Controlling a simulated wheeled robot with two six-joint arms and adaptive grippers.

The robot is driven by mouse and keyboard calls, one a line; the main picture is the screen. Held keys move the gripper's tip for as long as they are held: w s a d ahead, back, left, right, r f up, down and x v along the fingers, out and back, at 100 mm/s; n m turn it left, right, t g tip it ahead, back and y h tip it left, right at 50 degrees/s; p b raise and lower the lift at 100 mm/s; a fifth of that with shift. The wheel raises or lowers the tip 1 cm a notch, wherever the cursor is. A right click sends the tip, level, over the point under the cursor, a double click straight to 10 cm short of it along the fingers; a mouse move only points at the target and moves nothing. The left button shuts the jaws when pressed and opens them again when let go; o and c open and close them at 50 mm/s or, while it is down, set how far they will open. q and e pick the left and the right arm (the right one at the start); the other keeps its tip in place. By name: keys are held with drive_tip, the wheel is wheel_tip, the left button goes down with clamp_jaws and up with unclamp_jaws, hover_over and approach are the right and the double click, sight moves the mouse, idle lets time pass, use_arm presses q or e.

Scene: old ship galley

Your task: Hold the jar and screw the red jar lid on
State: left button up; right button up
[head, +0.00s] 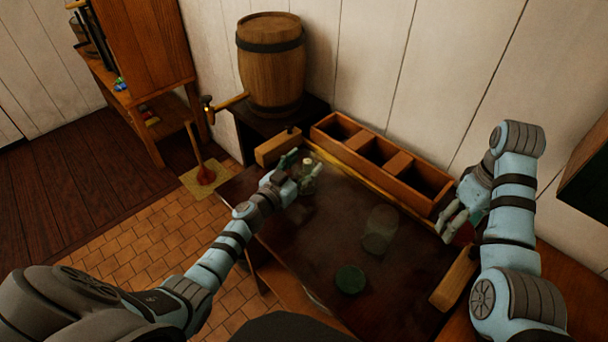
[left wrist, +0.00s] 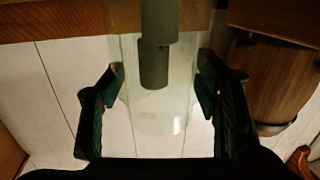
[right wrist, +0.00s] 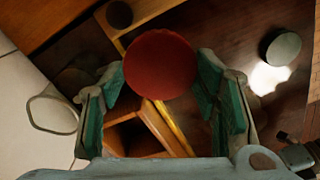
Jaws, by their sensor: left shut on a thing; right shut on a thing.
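My left gripper (head: 300,182) is shut on a clear glass jar (left wrist: 185,118), which shows between its fingers in the left wrist view. A grey-green cylinder (left wrist: 155,65) shows in or behind the glass; I cannot tell which. In the head view the jar is small and partly hidden by the fingers. My right gripper (head: 453,226) is shut on the red lid (right wrist: 160,65), a round disc between its fingertips in the right wrist view. Only a sliver of the lid shows in the head view. The lid and jar are well apart, at opposite sides of the table.
A green disc (head: 350,279) lies on the dark table (head: 310,245). A clear glass shape (head: 381,220) with a greenish base is behind it. A wooden compartment box (head: 372,171) lines the back edge. Wooden blocks (head: 455,280) lie at the sides. A barrel (head: 270,70) stands behind left.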

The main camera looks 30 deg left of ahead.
use_arm(q)
drive_tip(key=shift+r, duration=0.15)
drive_tip(key=shift+c, duration=0.3)
use_arm(e)
drive_tip(key=shift+r, duration=0.15)
use_arm(q)
wheel_tip(320, 180, up, 4)
drive_tip(key=p, duration=0.4)
use_arm(e)
wheel_tip(320, 180, up, 4)
drive_tip(key=shift+r, duration=0.15)
drive_tip(key=shift+r+p, duration=0.4)
drive_tip(key=shift+p, duration=0.35)
wheel_tip(320, 180, down, 3)
drive_tip(key=b, duration=0.3)
wheel_tip(320, 180, up, 3)
drive_tip(key=p, duration=0.2)
drive_tip(key=shift+f+p, duration=0.15)
drive_tip(key=shift+p, duration=0.15)
drive_tip(key=shift+r, duration=0.2)
use_arm(q)
drive_tip(key=s+a, duration=0.2)
drive_tip(key=s, duration=1.5)
drive_tip(key=shift+s+a+f, duration=0.2)
drive_tip(key=shift+s+f, duration=0.15)
drive_tip(key=shift+s, duration=0.05)
use_arm(e)
drive_tip(key=shift+f, duration=0.1)
